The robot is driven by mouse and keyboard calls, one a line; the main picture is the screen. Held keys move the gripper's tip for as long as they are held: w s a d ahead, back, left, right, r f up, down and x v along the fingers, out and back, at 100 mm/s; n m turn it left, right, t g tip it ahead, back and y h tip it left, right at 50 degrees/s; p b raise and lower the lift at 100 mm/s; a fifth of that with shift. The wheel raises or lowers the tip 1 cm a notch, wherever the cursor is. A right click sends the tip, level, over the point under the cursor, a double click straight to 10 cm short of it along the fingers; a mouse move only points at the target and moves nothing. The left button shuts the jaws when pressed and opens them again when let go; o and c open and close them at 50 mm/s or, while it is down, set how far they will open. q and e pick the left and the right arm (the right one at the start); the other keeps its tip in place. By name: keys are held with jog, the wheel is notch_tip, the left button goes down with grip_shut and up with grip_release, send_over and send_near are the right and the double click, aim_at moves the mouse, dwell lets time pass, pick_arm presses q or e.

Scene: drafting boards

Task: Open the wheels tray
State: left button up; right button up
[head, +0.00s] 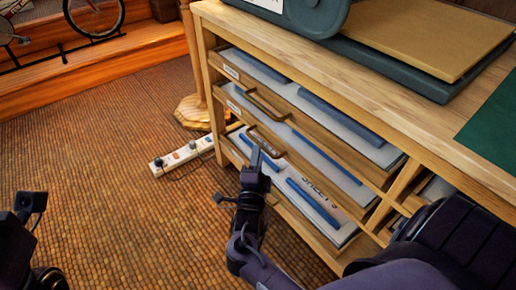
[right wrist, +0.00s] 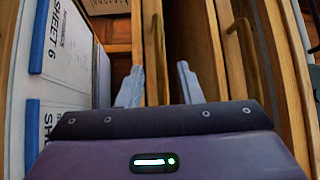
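Three wooden trays holding sheets are stacked in the cabinet: a top tray (head: 345,152), a middle tray (head: 345,190) and a bottom tray (head: 330,233). Their small front labels are too small to read, so I cannot tell which is the wheels tray. Brass handles show on the upper handle (head: 264,104) and the lower handle (head: 264,142). My right gripper (head: 256,160) is just in front of the lower trays, below the lower handle. In the right wrist view its fingers (right wrist: 160,88) are apart, with a wooden front between or beyond them; contact is unclear. My left gripper (head: 32,208) is at the left edge.
A power strip (head: 182,157) lies on the floor left of the cabinet, near a wooden stand foot (head: 192,112). The cabinet top (head: 385,95) carries a dark board. The woven floor (head: 110,150) in front is mostly clear. A bicycle stands at the back left.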

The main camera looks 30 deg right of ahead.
aim_at(259, 142)
jog(key=b+x, duration=0.1)
jog(key=x, duration=0.4)
jog(key=shift+w, duration=0.2)
grip_shut()
